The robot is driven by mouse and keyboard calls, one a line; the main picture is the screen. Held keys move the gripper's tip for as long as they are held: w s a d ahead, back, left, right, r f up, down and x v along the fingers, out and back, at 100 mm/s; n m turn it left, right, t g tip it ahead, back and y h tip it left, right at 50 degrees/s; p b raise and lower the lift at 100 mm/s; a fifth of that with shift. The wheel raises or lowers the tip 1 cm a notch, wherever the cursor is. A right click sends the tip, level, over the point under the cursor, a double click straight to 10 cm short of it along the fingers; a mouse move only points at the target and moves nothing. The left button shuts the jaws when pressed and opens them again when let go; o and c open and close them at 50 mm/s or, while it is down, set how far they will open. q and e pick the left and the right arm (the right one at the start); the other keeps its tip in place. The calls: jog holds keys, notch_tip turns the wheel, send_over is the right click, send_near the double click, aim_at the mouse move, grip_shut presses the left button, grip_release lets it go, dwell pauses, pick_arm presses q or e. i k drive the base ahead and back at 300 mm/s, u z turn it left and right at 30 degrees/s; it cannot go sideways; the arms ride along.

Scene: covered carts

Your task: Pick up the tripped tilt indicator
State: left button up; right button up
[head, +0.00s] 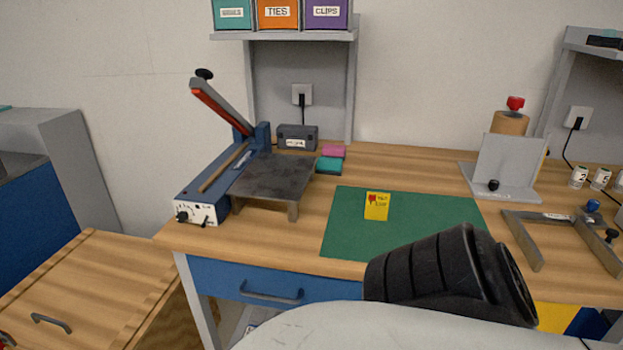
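A small yellow tilt indicator (376,207) with a red mark at its upper left and small unreadable print is on the green mat (345,235), left of the mat's middle. It is the only such indicator I can make out. A black ribbed part and a pale rounded part of my own body cover the mat's front right area. Neither of my grippers shows in the head view, so their distance from the indicator cannot be seen.
A blue impulse sealer (200,190) with a raised lever stands left of the mat. A grey stand (508,165) and a grey frame (530,245) are on the right. A wooden-topped cart (70,275) stands at lower left.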

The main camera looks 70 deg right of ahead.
aim_at(376, 205)
jog(key=i, duration=1.55)
jog(key=z, duration=2.05)
